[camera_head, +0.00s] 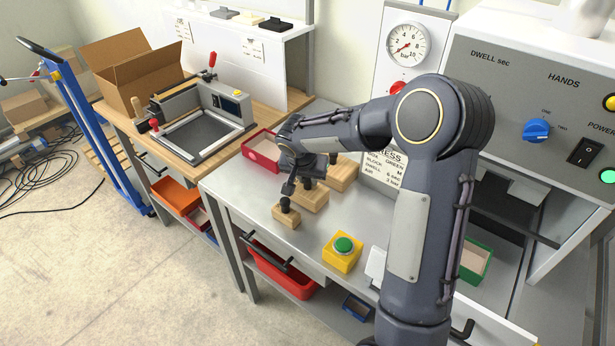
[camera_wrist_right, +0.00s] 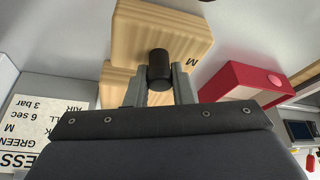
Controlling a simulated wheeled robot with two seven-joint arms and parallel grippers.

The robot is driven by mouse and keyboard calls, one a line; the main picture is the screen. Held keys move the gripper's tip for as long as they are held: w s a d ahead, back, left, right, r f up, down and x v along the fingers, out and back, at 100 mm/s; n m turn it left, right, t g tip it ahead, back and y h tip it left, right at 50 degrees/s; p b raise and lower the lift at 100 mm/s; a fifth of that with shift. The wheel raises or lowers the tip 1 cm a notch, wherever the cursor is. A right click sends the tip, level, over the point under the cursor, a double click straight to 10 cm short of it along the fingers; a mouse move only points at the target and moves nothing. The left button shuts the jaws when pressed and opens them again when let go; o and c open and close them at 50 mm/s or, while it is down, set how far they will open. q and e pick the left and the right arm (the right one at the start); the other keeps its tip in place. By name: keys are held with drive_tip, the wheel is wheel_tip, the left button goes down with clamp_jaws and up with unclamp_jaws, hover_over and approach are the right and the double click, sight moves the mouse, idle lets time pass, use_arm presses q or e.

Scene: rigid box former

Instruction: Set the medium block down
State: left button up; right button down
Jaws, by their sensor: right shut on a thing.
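The medium block (camera_wrist_right: 165,30) is pale wood marked M, with a black knob (camera_wrist_right: 158,66). My right gripper (camera_wrist_right: 158,88) is shut on that knob in the right wrist view. In the head view the right gripper (camera_head: 306,182) is over the medium block (camera_head: 312,198), between a small block (camera_head: 287,216) at the front and a larger block (camera_head: 343,174) behind. My arm hides part of the blocks. I cannot tell whether the medium block touches the metal table (camera_head: 255,200). My left gripper is out of view.
A red box (camera_head: 262,149) stands behind the blocks. A yellow box with a green button (camera_head: 342,252) stands in front, to the right. A press instruction sign (camera_wrist_right: 35,125) is near the blocks. The table's left front part is clear.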

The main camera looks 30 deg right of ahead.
drive_tip(key=shift+f+b, duration=0.2)
drive_tip(key=shift+b, duration=0.1)
drive_tip(key=c, duration=1.3)
unclamp_jaws()
drive_tip(key=shift+r, duration=0.1)
drive_tip(key=shift+o, duration=0.2)
drive_tip(key=shift+r+p, duration=0.3)
drive_tip(key=shift+r, duration=0.05)
drive_tip(key=v, duration=1.1)
drive_tip(key=s+a+f+n+t+y, duration=0.1)
drive_tip(key=s+a+n+y, duration=0.2)
drive_tip(key=s, duration=1)
drive_tip(key=s+a+f+n+t+y, duration=0.1)
drive_tip(key=s+a+n+y, duration=0.3)
drive_tip(key=s, duration=0.9)
drive_tip(key=shift+a+f+b, duration=0.2)
drive_tip(key=shift+a+b, duration=0.2)
drive_tip(key=shift+a, duration=0.3)
